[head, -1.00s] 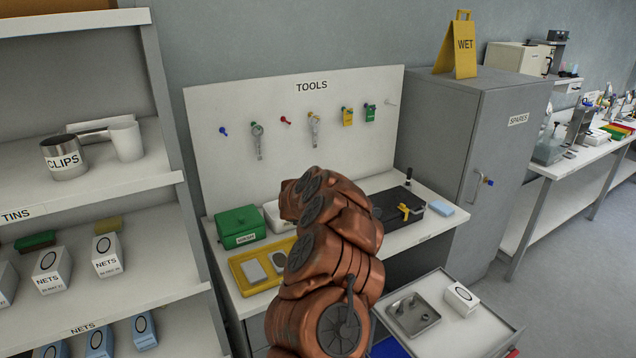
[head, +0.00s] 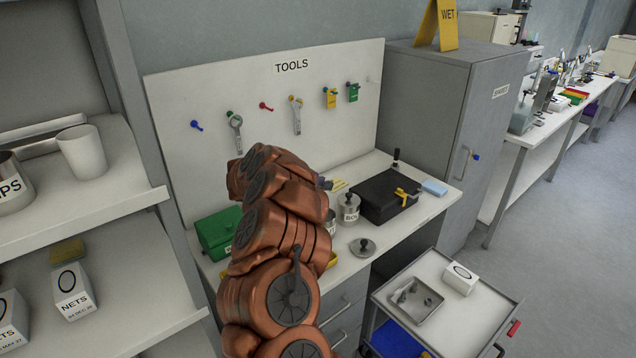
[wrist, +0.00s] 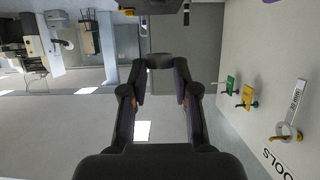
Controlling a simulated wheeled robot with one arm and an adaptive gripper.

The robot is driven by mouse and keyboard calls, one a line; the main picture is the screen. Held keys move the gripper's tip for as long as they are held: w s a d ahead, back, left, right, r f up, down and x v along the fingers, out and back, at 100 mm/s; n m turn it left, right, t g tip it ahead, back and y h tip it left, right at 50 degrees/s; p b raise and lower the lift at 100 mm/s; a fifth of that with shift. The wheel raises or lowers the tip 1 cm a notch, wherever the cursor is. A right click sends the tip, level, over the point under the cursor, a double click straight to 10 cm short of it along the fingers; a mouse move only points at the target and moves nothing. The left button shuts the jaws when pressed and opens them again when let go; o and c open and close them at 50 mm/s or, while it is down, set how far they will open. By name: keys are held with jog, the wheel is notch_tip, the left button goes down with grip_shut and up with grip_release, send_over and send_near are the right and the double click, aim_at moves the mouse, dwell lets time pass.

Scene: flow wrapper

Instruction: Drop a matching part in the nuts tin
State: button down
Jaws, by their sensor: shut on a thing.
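My gripper (wrist: 160,62) shows in the wrist view with its two dark fingers closed around a small dark, rounded part (wrist: 159,59). Its exact kind is too dark to tell. In the head view my copper arm hides most of the gripper and the held part. A metal tin (head: 349,207) stands on the bench right of my arm, its label only partly readable. A second tin (head: 331,222) shows partly behind the arm, its label unclear. I cannot tell which is the nuts tin. A round metal lid with a knob (head: 363,247) lies on the bench in front.
A green box (head: 217,228) stands left of my arm, and a black case (head: 383,196) right of the tins. A trolley (head: 385,292) holds a metal tray (head: 436,305) with small parts and a white box (head: 460,278). The tools board (head: 330,60) rises behind.

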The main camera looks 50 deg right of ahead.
notch_tip(320, 180, down, 5)
jog(key=b, duration=0.3)
jog(key=shift+r+b, duration=0.1)
jog(key=shift+b, duration=0.3)
jog(key=c, duration=0.8)
grip_release()
jog(key=shift+a, duration=0.1)
jog(key=v, duration=1.2)
jog(key=shift+s, duration=0.1)
